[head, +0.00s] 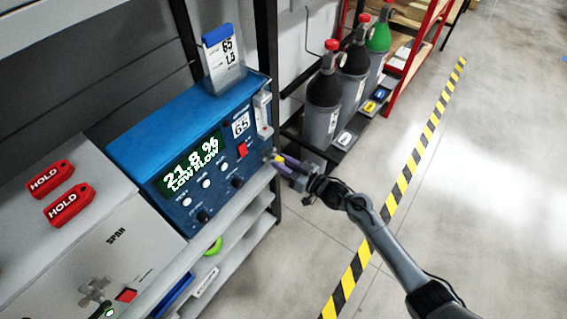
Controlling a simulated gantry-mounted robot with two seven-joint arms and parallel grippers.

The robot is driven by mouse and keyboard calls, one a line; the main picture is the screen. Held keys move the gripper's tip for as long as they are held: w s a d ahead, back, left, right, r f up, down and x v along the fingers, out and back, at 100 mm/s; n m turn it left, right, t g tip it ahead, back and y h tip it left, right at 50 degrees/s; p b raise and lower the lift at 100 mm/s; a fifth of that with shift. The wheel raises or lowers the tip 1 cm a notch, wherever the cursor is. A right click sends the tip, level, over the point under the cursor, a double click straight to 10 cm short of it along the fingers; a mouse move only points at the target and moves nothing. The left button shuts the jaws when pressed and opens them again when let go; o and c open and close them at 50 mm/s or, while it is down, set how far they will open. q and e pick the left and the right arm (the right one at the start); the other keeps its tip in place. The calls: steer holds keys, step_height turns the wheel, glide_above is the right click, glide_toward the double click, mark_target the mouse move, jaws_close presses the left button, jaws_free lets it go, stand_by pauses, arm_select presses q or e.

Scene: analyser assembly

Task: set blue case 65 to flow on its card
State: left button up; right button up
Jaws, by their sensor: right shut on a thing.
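The blue case 65 (135,148) stands on the shelf at left centre. Its green display (190,164) reads 21.8 % and LOW FLOW. The card (222,58) stands on top at its back right and reads 65 and 1.5. A pale flow tube (263,109) is on the right end of the front panel; its reading is too small to tell. My right gripper (277,158) is at the panel's lower right corner, below the tube, shut on a small knob that its fingers mostly hide. My left gripper is not in view.
A grey case marked SPAN (115,240) stands to the left, with two red HOLD tags (68,206) on the surface behind it. Gas cylinders (322,105) stand at the back beyond a dark shelf post. The floor to the right is clear, with a striped line.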

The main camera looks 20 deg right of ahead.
steer(key=m+b, duration=0.4)
steer(key=m, duration=2.9)
stand_by(0.6)
stand_by(0.5)
